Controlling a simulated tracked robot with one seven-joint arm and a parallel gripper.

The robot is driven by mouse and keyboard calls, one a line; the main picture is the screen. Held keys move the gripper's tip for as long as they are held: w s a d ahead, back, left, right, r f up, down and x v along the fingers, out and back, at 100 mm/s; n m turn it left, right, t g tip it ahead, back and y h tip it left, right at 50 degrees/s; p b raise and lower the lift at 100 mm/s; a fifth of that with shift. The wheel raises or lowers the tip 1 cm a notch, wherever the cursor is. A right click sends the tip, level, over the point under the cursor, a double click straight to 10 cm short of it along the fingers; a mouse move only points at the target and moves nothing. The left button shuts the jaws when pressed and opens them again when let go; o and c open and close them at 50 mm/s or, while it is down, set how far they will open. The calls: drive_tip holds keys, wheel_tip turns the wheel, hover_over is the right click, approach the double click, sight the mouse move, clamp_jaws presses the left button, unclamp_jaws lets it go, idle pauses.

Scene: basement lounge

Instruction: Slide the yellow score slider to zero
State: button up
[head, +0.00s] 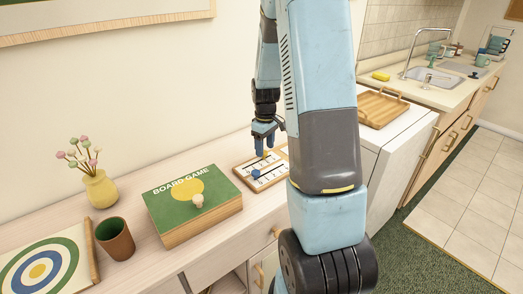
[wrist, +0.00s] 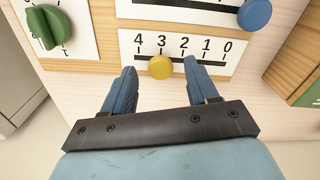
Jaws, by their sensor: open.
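The yellow score slider (wrist: 160,67) is a round knob on a dark slot in a white panel, under the printed numbers 4 3 2 1 0 in the wrist view. It sits just below the 3, with the 0 toward the right end. My gripper (wrist: 160,68) is open, with one blue finger left of the knob and the other to its right; gaps show on both sides. In the head view my gripper (head: 264,146) is over the wooden scoreboard (head: 240,178), partly hiding it and the yellow knob.
A blue knob (wrist: 255,14) sits on another slot above, and a green knob (wrist: 45,27) is at the upper left. A green board game box (head: 168,222) with a knob stands left of the scoreboard. A brown cup (head: 114,240) and flower vase (head: 100,190) are further left.

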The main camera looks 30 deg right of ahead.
drive_tip(key=shift+f, duration=0.7)
clamp_jaws()
idle(0.3)
